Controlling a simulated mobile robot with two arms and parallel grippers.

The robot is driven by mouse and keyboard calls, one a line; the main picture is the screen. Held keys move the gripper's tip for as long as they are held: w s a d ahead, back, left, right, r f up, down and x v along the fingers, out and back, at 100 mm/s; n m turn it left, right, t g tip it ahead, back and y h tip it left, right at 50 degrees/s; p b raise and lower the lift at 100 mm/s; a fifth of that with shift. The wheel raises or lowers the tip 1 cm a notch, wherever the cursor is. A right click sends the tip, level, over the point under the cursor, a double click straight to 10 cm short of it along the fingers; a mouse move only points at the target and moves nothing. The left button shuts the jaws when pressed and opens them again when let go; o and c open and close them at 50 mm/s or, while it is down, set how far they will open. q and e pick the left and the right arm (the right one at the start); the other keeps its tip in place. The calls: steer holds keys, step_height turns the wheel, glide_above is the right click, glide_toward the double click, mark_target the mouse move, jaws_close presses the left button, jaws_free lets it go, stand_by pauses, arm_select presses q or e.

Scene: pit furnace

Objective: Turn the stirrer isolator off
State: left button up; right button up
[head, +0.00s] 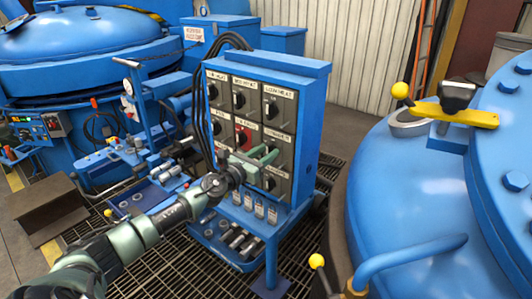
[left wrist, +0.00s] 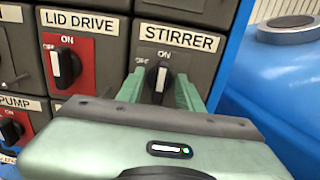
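The stirrer isolator (left wrist: 162,76) is a dark grey box labelled STIRRER, with a black rotary knob carrying a white pointer bar. The knob stands about upright, its pointer toward the ON mark above it. In the head view the stirrer box (head: 284,146) is at the right of the panel's middle row, partly covered by my gripper. My left gripper (head: 264,157) is in front of it. In the left wrist view the gripper (left wrist: 160,92) is open, with one green finger on each side of the knob. Gaps seem to show beside the knob; contact is unclear. My right gripper is not visible.
The red LID DRIVE isolator (left wrist: 66,68) sits immediately left, also at ON. Other isolators fill the blue panel stand (head: 310,128), with padlock-like tags (head: 260,210) below. A large blue vessel (head: 405,200) stands close on the right. Dark grating covers the floor.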

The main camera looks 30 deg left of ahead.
arm_select(q)
jaws_close()
steer(key=shift+n, duration=0.3)
steer(key=n, duration=0.3)
steer(key=shift+a+n, duration=0.1)
steer(key=shift+n, duration=0.2)
steer(key=shift+a+f+n+p, duration=0.1)
steer(key=shift+n+p, duration=0.75)
steer(key=shift+n, duration=2.55)
steer(key=shift+a+f+n+p, duration=0.1)
steer(key=shift+n+p, duration=0.75)
steer(key=shift+n, duration=2.55)
